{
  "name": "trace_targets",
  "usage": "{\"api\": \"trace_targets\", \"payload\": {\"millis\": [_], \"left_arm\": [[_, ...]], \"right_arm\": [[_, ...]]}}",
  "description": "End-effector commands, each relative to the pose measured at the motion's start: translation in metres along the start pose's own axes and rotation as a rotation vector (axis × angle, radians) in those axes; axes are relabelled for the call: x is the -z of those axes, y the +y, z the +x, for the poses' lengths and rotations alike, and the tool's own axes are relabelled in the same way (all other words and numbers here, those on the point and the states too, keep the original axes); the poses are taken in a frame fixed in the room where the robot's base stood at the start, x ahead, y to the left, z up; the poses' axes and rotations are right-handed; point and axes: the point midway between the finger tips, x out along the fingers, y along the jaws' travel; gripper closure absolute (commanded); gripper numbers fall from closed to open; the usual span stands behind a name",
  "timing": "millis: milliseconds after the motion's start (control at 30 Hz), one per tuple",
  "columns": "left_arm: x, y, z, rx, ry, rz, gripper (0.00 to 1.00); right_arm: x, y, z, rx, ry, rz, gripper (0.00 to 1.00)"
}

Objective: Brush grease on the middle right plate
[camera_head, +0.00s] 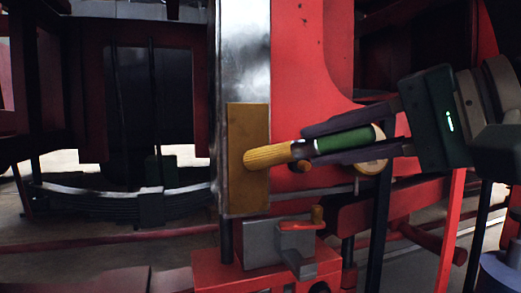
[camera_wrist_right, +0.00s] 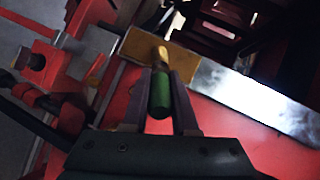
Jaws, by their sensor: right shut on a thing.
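A flat yellow-brown plate (camera_head: 248,123) stands upright on the metal strip in the middle of the head view. It also shows in the right wrist view (camera_wrist_right: 188,62). My right gripper (camera_head: 304,146) comes in from the right and is shut on a brush with a green handle (camera_head: 343,141). The brush's yellow bristles (camera_head: 266,156) point left and overlap the plate's right half; they appear to touch its face. In the right wrist view the green handle (camera_wrist_right: 161,95) lies between my fingers. My left gripper is not in view.
A shiny metal strip (camera_head: 245,50) runs up above the plate, beside a red frame (camera_head: 310,60). Below the plate is a grey block with an orange-handled part (camera_head: 298,225) on a red base (camera_head: 215,275). A dark leaf spring (camera_head: 110,200) lies at left.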

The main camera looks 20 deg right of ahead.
Motion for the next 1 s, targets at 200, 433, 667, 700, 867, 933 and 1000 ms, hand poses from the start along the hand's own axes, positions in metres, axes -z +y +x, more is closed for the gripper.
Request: {"api": "trace_targets", "payload": {"millis": [200, 433, 667, 700, 867, 933, 1000], "left_arm": [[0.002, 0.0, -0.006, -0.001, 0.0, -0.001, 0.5], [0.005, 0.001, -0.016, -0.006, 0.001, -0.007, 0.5], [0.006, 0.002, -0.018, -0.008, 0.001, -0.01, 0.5], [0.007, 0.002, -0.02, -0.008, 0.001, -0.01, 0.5], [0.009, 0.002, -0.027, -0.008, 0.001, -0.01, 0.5], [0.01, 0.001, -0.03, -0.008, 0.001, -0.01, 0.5], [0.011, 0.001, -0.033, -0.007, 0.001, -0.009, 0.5]], "right_arm": [[0.003, -0.012, -0.003, 0.001, 0.001, -0.002, 1.0], [0.009, -0.033, -0.009, 0.001, 0.001, -0.003, 1.0], [0.011, -0.039, -0.011, 0.0, 0.001, 0.0, 1.0], [0.012, -0.042, -0.012, 0.001, 0.001, -0.001, 1.0], [0.015, -0.056, -0.016, 0.002, 0.002, -0.002, 1.0], [0.017, -0.063, -0.019, 0.002, 0.002, -0.004, 1.0], [0.018, -0.068, -0.021, 0.002, 0.002, -0.003, 1.0]]}}
